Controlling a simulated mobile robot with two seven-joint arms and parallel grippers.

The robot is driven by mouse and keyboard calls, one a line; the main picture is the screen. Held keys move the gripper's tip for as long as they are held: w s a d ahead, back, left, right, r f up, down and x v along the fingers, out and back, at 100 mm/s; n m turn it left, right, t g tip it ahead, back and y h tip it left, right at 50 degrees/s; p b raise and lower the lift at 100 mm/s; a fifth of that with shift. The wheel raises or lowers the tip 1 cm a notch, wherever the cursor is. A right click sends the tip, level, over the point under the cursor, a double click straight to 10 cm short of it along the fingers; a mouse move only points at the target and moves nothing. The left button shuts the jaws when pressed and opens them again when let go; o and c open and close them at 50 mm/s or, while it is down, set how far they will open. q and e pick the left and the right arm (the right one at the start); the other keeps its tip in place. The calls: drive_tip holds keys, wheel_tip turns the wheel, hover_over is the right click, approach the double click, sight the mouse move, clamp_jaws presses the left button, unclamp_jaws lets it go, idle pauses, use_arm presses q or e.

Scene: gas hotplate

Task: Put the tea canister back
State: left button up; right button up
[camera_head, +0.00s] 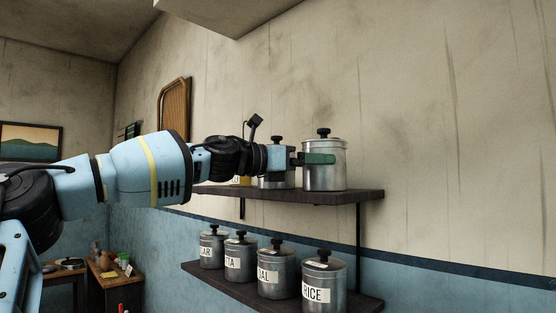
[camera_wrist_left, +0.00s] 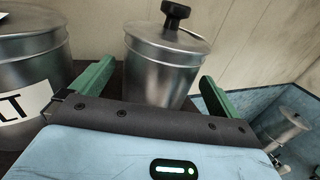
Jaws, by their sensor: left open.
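A metal canister with a black-knobbed lid (camera_head: 325,172) stands upright at the right end of the upper shelf (camera_head: 330,198). No label shows on it, so I cannot read whether it is the tea canister. My left gripper (camera_head: 316,159) reaches it from the left, with one green finger across its near side. In the left wrist view the same canister (camera_wrist_left: 162,72) sits between the open green fingers of the left gripper (camera_wrist_left: 157,78), with a gap visible beside each finger. My right gripper is not in view.
A canister labelled "...LT" (camera_wrist_left: 25,70) stands close beside, partly behind my gripper in the head view (camera_head: 276,178). Several labelled canisters, including RICE (camera_head: 323,275), line the lower shelf (camera_head: 230,283). The wall is close behind. A little bare shelf shows at the right end.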

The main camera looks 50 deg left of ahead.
use_arm(q)
drive_tip(key=v, duration=0.7)
drive_tip(key=shift+s+p, duration=0.35)
drive_tip(key=shift+s, duration=0.05)
drive_tip(key=shift+a, duration=0.1)
